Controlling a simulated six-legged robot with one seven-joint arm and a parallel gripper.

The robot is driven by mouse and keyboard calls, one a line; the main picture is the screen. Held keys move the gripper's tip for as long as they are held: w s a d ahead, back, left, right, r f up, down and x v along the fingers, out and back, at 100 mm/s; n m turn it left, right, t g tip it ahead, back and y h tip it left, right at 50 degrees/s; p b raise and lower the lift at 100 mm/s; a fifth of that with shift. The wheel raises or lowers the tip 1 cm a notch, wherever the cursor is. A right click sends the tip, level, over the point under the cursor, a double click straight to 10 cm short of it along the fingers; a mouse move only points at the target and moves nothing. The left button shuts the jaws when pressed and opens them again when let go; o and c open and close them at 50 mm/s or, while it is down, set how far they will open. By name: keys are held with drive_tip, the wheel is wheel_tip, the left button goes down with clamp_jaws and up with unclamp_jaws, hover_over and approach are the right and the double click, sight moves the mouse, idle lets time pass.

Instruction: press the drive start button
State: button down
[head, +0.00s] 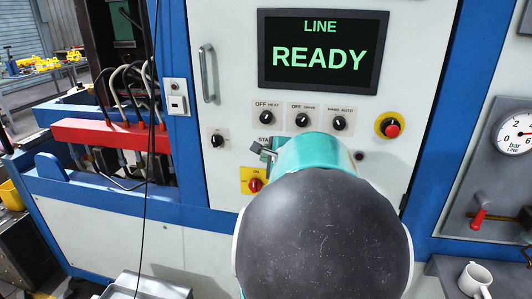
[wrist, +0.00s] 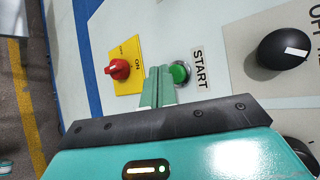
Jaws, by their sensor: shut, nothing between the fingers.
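The green start button (wrist: 180,72) shows in the wrist view, beside a label (wrist: 199,69) reading START. My gripper (wrist: 158,72) is shut and empty, with its fingertips just left of the button in that view and overlapping its edge. I cannot tell whether they touch it. In the head view, my gripper (head: 260,149) is at the panel, below the heat knob. My arm hides the button there, and only part of the START label (head: 264,140) shows. The display (head: 320,51) reads LINE READY in green.
A red rotary switch (wrist: 118,69) on a yellow plate is close to the fingers. Heat (head: 266,118), drive (head: 303,120) and hand/auto (head: 340,123) knobs sit above. A red mushroom button (head: 390,128) is to the right. A door handle (head: 208,74) sticks out upper left.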

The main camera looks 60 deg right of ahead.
drive_tip(key=shift+d, duration=0.1)
idle(0.6)
drive_tip(key=shift+w+d, duration=0.15)
drive_tip(key=shift+d, duration=0.15)
drive_tip(key=shift+w+d, duration=0.15)
drive_tip(key=shift+d, duration=0.2)
idle(0.7)
drive_tip(key=shift+a, duration=0.1)
drive_tip(key=shift+s+a, duration=0.3)
drive_tip(key=shift+a, duration=0.35)
drive_tip(key=shift+s+a, duration=0.35)
drive_tip(key=shift+a, duration=0.4)
drive_tip(key=shift+s+a, duration=0.3)
drive_tip(key=shift+a, duration=0.5)
drive_tip(key=shift+s+a, duration=0.35)
drive_tip(key=shift+a, duration=0.4)
